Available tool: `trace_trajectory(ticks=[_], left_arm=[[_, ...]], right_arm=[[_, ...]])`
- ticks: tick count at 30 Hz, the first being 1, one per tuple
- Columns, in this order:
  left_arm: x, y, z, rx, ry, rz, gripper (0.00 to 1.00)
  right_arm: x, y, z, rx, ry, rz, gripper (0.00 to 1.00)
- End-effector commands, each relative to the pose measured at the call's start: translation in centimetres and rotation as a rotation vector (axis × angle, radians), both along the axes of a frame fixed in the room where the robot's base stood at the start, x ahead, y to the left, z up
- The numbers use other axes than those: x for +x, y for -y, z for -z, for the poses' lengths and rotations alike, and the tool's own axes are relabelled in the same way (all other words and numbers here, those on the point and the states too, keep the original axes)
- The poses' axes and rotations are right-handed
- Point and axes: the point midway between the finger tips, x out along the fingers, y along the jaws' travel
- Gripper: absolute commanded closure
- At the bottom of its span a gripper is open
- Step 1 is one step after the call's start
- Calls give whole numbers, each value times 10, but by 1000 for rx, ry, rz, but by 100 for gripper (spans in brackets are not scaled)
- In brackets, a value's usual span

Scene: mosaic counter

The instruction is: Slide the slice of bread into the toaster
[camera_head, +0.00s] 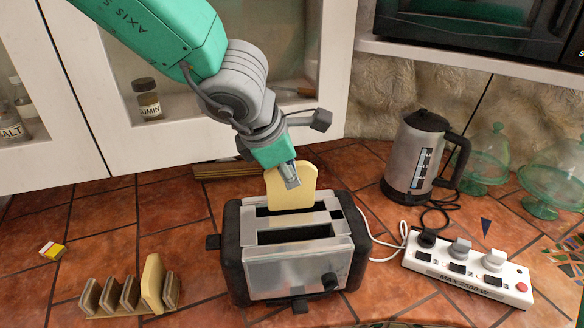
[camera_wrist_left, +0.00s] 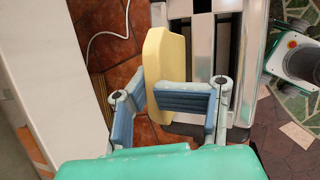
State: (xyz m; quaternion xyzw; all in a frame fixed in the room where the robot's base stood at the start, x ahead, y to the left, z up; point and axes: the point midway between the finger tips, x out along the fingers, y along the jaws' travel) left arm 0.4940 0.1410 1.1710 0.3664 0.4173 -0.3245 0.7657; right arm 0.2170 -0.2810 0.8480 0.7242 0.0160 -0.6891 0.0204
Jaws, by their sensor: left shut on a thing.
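A pale slice of bread (camera_head: 306,190) is held upright by my left gripper (camera_head: 290,176). In the left wrist view, the bread (camera_wrist_left: 160,60) stands between the blue finger pads of the gripper (camera_wrist_left: 165,105). The silver and black toaster (camera_head: 290,275) stands on the tiled counter with two slots on top. The bread is at the toaster's back edge, by the rear slot. Its lower edge looks level with the toaster top, and I cannot tell whether it is inside the slot. In the left wrist view, the toaster (camera_wrist_left: 242,60) lies just right of the bread. My right gripper is out of view.
A toast rack (camera_head: 125,305) with another slice (camera_head: 153,282) stands front left. A kettle (camera_head: 415,160) and a power strip (camera_head: 470,268) are at the right, with cables near the toaster. Glass domes (camera_head: 488,155) stand behind. Counter left of the toaster is mostly clear.

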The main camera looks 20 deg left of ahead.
Motion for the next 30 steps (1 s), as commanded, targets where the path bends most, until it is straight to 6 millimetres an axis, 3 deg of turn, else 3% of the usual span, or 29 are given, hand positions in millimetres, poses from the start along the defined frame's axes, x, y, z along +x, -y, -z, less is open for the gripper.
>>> trace_trajectory(ticks=[30], left_arm=[[0,0,32,0,0,0,100]], right_arm=[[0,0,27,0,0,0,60]])
